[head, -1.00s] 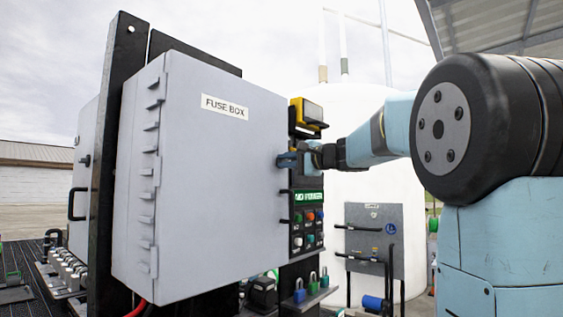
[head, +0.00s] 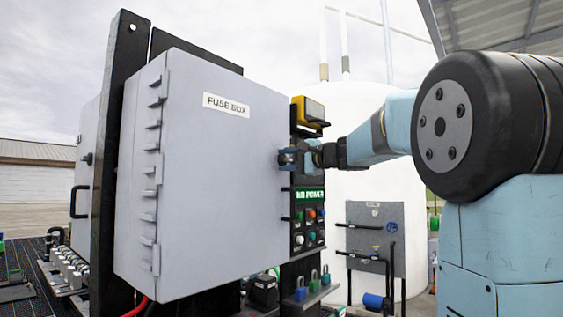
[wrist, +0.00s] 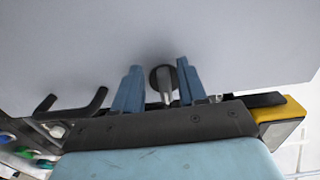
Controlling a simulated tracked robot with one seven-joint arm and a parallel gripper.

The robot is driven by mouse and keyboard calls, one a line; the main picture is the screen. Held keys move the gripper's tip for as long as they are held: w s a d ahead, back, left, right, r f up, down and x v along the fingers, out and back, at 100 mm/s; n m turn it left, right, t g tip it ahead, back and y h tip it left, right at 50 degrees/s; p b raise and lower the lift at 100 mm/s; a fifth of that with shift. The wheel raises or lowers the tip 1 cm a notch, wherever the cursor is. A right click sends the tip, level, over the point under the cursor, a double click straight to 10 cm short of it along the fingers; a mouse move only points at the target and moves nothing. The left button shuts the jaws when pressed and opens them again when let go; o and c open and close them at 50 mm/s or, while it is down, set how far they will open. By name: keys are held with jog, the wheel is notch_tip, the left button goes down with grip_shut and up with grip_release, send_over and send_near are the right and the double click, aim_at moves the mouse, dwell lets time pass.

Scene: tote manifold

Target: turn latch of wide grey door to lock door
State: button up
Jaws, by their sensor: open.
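The wide grey door (head: 205,185) is the front of the box labelled FUSE BOX and looks shut in the head view. Its grey surface (wrist: 80,40) fills the top of the wrist view. The latch (wrist: 163,82) is a small grey handle on a dark round base near the door's edge. My gripper (wrist: 156,88) is open, with one blue finger on each side of the latch. A gap shows between the latch and each finger, so I see no clear grip on it. In the head view, my gripper (head: 288,158) is at the door's right edge and hides the latch.
A panel with coloured buttons (head: 308,228) and a green NO POWER display (head: 310,195) stands right of the door. A yellow device (head: 308,110) sits above my gripper. Black hooks (wrist: 72,105) stick out left of my fingers in the wrist view. Padlocks (head: 313,282) hang below.

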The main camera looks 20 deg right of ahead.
jog(key=v, duration=1.4)
jog(key=s+a+f+n+g+h, duration=0.2)
jog(key=s+a+f+g, duration=0.15)
jog(key=s+f, duration=0.4)
jog(key=s+a+f+n+g+h, duration=0.2)
jog(key=s+a+f+n, duration=0.15)
jog(key=f, duration=0.75)
jog(key=s+a+f+n+g+h, duration=0.2)
jog(key=s+a+f+g, duration=0.15)
jog(key=s+f, duration=0.4)
jog(key=s+d+f+n+h, duration=0.2)
jog(key=s+f, duration=0.4)
jog(key=f, duration=0.4)
jog(key=n+h, duration=0.1)
jog(key=h, duration=0.1)
jog(key=shift+h, duration=0.3)
